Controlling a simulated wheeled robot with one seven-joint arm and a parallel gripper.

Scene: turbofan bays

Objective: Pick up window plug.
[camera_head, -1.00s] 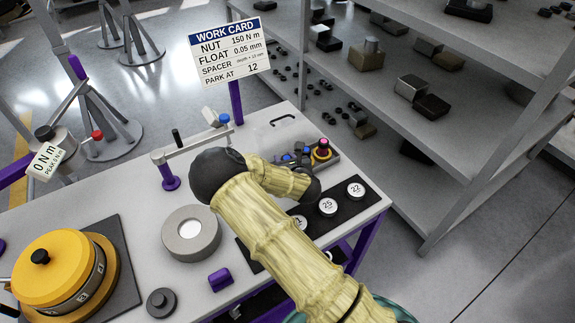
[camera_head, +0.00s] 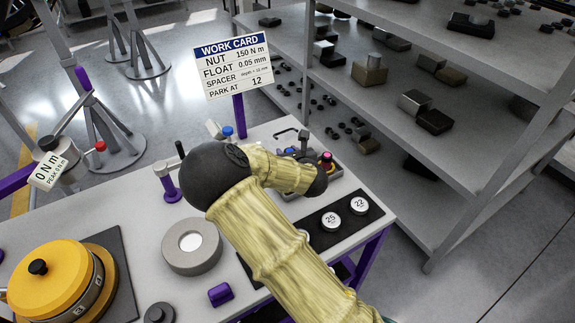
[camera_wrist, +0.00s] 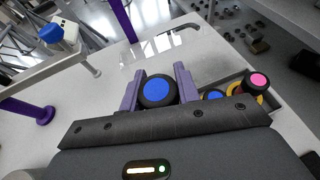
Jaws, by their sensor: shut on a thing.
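My gripper (camera_wrist: 157,78) shows in the wrist view with its two purple fingers shut on a round black plug with a blue end face, which I take to be the window plug (camera_wrist: 158,91). The plug sits between the fingers, its blue face towards the wrist camera. In the head view, my gripper (camera_head: 298,152) is over the tool tray at the bench's right part, largely hidden behind my forearm and wrist. I cannot tell the plug clearly there.
The grey tray (camera_wrist: 233,84) holds a pink-topped piece (camera_wrist: 258,81) and another blue-topped piece (camera_wrist: 214,95) close to my right finger. A work card (camera_head: 234,66) stands behind. A black strip with numbered discs (camera_head: 331,221) lies in front. Shelves (camera_head: 440,150) stand right.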

